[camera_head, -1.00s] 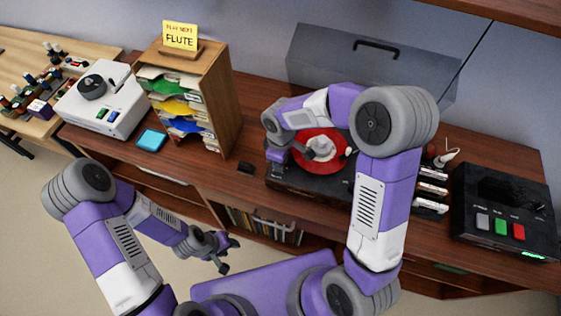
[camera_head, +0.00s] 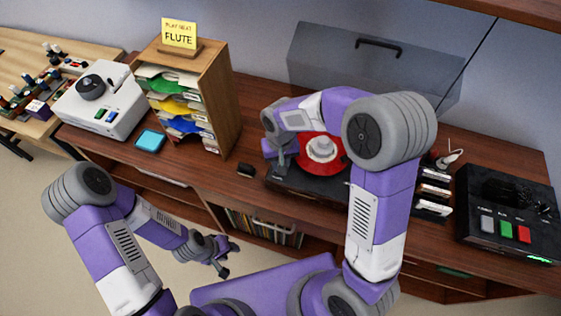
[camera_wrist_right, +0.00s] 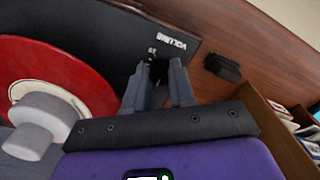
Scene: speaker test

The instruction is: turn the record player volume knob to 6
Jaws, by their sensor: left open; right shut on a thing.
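My right gripper (camera_wrist_right: 158,78) is at that corner, shut on the dark volume knob (camera_wrist_right: 158,70), which is mostly hidden between the fingers. The knob's pointer and setting cannot be read. In the head view, my right gripper (camera_head: 277,163) is at the player's left end. My left gripper (camera_head: 222,258) is open and empty, in front of the cabinet.
A small black object (camera_head: 246,171) lies left of the player; it also shows in the wrist view (camera_wrist_right: 222,67). A wooden sorter (camera_head: 222,105) with coloured folders stands further left. A black button box (camera_head: 508,215) stands at right. A clear lid (camera_head: 370,65) rises behind.

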